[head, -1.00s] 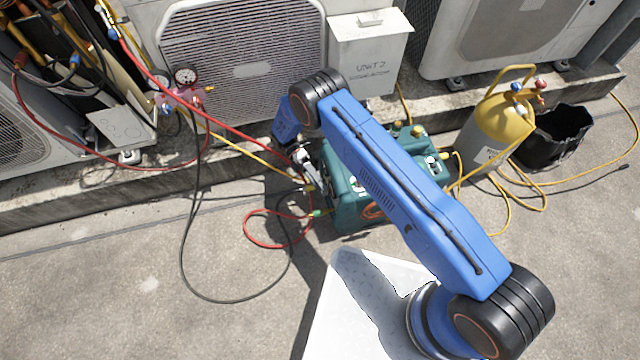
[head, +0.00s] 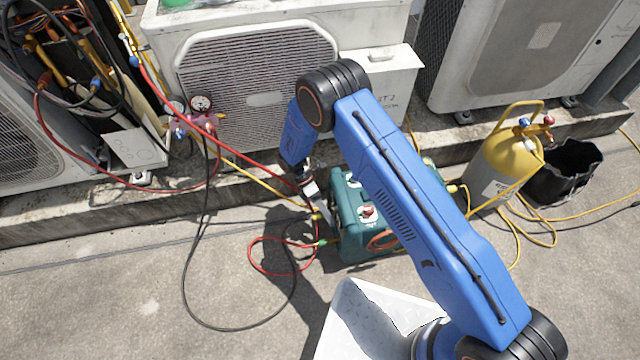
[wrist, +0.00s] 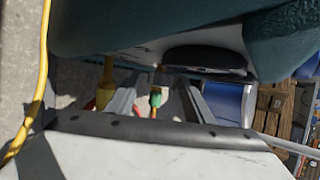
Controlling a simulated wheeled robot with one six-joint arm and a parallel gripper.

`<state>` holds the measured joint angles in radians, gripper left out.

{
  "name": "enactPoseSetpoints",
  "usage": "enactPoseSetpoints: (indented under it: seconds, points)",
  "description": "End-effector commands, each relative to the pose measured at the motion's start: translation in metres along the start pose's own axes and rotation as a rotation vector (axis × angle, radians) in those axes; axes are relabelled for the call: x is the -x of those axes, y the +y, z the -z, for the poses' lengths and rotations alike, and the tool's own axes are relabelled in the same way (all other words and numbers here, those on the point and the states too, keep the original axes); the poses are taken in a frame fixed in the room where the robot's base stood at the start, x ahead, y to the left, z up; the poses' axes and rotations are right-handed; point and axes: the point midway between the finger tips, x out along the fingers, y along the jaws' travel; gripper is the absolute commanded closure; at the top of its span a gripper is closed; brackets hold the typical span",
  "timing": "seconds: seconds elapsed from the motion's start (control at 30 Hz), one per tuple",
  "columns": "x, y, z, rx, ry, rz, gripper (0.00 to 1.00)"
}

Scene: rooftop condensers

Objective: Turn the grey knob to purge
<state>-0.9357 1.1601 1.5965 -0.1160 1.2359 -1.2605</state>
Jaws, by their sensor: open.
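The teal recovery machine (head: 347,232) stands on the roof floor in the head view, partly behind my arm. A red knob (head: 367,211) on a white plate shows on it. In the wrist view the machine's teal body (wrist: 130,25) fills the top, and a dark grey round knob (wrist: 205,60) sits on its pale panel. The head view does not show this grey knob clearly. My gripper (head: 322,212) is at the machine's left side. In the wrist view my gripper (wrist: 158,88) is open, its fingers just below the knob in the picture, with nothing held; contact cannot be told.
Red, yellow and black hoses (head: 250,262) lie left of the machine and hang from a gauge manifold (head: 190,122). A condenser unit (head: 250,75) stands behind. A yellow cylinder (head: 505,160) and black bucket (head: 565,170) stand right. A green hose fitting (wrist: 155,97) shows between my fingers.

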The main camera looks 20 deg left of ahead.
Motion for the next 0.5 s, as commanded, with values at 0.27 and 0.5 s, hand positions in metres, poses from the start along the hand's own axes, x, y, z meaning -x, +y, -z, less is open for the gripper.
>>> enactPoseSetpoints:
  seconds: [0.27,0.5]
  points:
    - [0.0002,-0.0060,0.0005,-0.072,-0.001,-0.177,0.53]
    - [-0.0015,-0.0095,0.0006,-0.134,-0.002,-0.331,0.53]
